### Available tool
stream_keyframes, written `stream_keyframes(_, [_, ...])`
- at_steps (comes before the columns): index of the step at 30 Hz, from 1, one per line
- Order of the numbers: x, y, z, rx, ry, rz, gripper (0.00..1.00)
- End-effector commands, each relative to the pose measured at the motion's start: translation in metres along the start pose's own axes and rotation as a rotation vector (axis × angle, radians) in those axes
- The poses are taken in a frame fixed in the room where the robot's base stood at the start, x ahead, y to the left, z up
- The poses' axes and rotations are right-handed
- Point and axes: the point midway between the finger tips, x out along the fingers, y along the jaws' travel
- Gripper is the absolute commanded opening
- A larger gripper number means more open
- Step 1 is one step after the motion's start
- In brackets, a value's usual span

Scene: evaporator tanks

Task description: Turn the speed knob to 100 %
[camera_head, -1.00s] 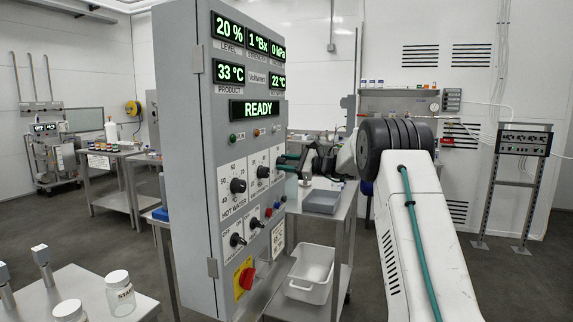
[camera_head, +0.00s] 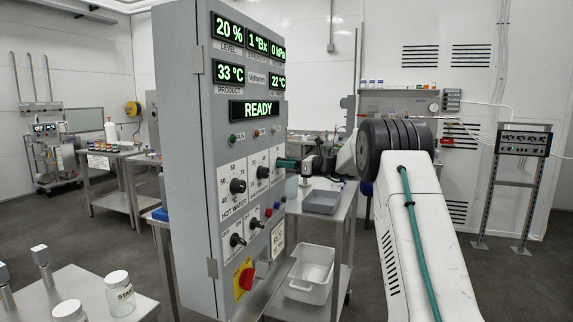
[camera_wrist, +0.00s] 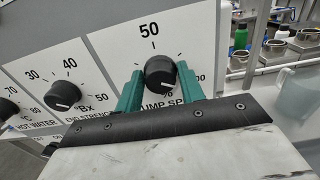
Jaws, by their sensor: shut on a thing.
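The speed knob (camera_wrist: 160,76) is a round black knob on a white plate marked "PUMP SPEED", with 50 above it and the end of 100 at its right. A pale mark shows on its face, but I cannot tell exactly which value it points to. My gripper (camera_wrist: 159,70) is shut on the knob, with one green finger at its left and the other at its right. In the head view the green fingers of my gripper (camera_head: 287,163) reach the panel's right side, and the speed knob is hidden there.
The grey control cabinet (camera_head: 180,120) has a display reading READY (camera_head: 254,110). A hot water knob (camera_head: 238,186), an end strength knob (camera_wrist: 62,95) and a red switch (camera_head: 246,278) are nearby. A steel table with a grey tray (camera_head: 322,202) stands behind.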

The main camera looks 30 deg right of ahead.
Motion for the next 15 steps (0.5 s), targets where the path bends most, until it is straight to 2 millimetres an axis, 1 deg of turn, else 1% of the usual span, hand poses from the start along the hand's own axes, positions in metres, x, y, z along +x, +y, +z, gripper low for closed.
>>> stream_keyframes(12, [-0.0019, -0.0018, -0.0008, 0.009, 0.001, -0.005, 0.16])
stream_keyframes(13, [-0.0019, -0.0018, -0.0008, 0.009, 0.001, -0.005, 0.41])
stream_keyframes(15, [-0.0018, -0.0017, -0.0008, 0.008, 0.001, -0.004, 0.60])
